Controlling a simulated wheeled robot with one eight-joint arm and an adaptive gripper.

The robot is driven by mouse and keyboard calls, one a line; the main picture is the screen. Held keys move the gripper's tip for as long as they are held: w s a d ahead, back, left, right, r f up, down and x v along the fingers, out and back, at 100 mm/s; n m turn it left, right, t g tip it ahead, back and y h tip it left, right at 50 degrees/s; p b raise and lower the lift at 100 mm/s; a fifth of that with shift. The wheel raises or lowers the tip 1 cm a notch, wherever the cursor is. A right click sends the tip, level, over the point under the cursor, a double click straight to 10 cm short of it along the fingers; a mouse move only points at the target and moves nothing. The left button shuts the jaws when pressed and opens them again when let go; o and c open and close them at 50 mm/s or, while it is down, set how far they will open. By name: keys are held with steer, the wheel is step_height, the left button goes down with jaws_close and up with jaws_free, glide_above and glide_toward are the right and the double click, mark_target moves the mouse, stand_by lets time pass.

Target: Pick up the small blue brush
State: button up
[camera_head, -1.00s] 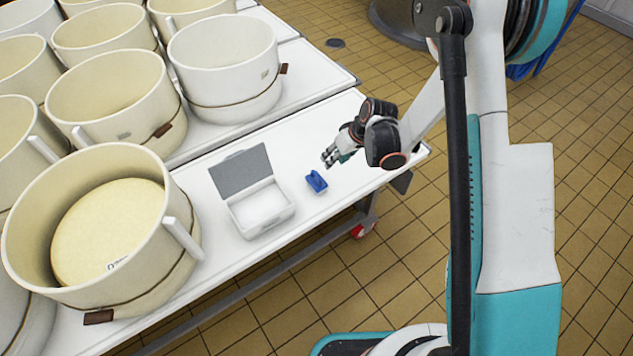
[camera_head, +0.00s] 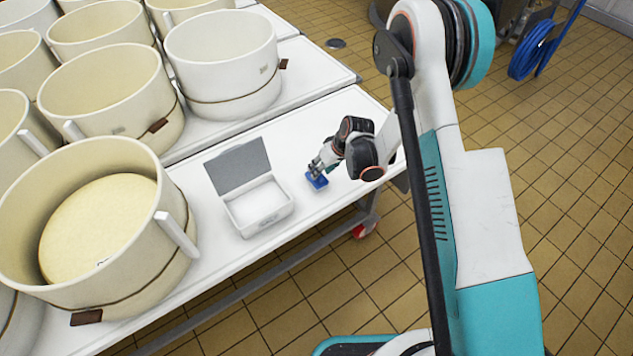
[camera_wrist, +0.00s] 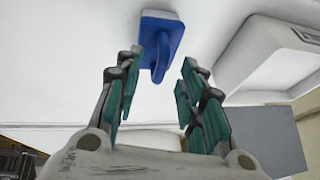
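The small blue brush (camera_head: 317,181) lies on the white table (camera_head: 335,118), to the right of the white box. In the wrist view the brush (camera_wrist: 160,42) shows a blue block with a raised blue handle and a pale strip along its far edge. My gripper (camera_head: 316,170) is at the brush in the head view and covers part of it. In the wrist view my gripper (camera_wrist: 157,85) is open, its teal-padded fingers spread apart. The brush's handle reaches toward the gap between the fingertips, and nothing is gripped.
A white box (camera_head: 262,222) with its grey lid (camera_head: 238,166) open stands just left of the brush; it also shows in the wrist view (camera_wrist: 255,55). Large cream vats (camera_head: 95,225) crowd the table's left side. The table's edge is close on the right.

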steer(key=shift+x, duration=1.1)
jaws_close()
steer(key=shift+r, duration=0.1)
step_height(320, 180, up, 20)
steer(key=p, duration=0.6)
steer(key=shift+p, duration=0.35)
